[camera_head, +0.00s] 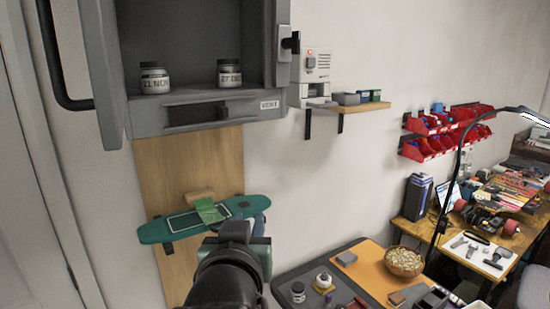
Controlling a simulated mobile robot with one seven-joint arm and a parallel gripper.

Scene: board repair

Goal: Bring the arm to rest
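My arm comes up from the bottom of the head camera view, and my gripper (238,231) is at its far end, just in front of the teal skateboard deck (165,231). I see the gripper from behind, so its fingers are hidden and I cannot tell whether they are open or shut. The deck sits against a wooden wall panel (160,180). A green piece (210,211) and a light wooden block (200,195) are at the middle of the deck. I cannot tell whether the gripper touches the deck.
Above is a grey open cabinet (140,122) with two labelled jars (155,78) (229,73). A small wooden shelf (360,107) is to its right. Below right is a worktable (290,278) with a bowl (404,262) and bottles. A lamp (460,160) rises beside the far bench.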

